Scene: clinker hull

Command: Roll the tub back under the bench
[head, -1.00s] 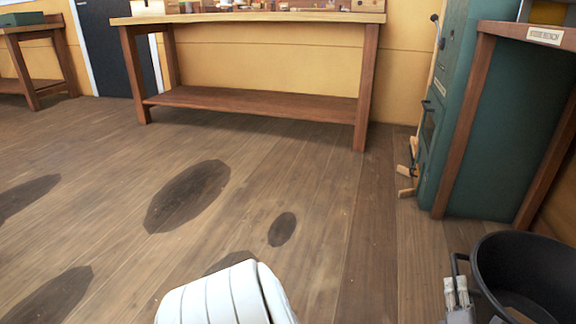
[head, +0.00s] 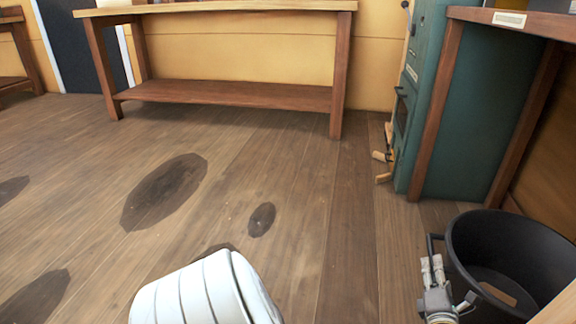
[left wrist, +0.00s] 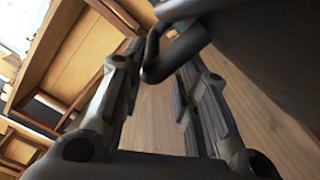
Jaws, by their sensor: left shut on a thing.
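The black round tub (head: 470,240) stands upright on the floor at the lower right of the head view, with a small brown piece visible inside. Its dark wall (left wrist: 265,50) fills the upper right of the left wrist view. My left gripper (head: 432,266) is at the tub's left side, shut on its side handle (left wrist: 152,62), whose bar passes between the fingers (left wrist: 155,85). The labelled wooden bench (head: 540,24) is at the right edge, with the tub near its legs. My right gripper is not in view.
A green cabinet (head: 465,130) stands behind the bench's legs, with wooden-handled items at its foot. A long workbench (head: 230,95) with a low shelf stands at the back wall. The floor (head: 310,200) left of the tub is clear apart from dark flat patches.

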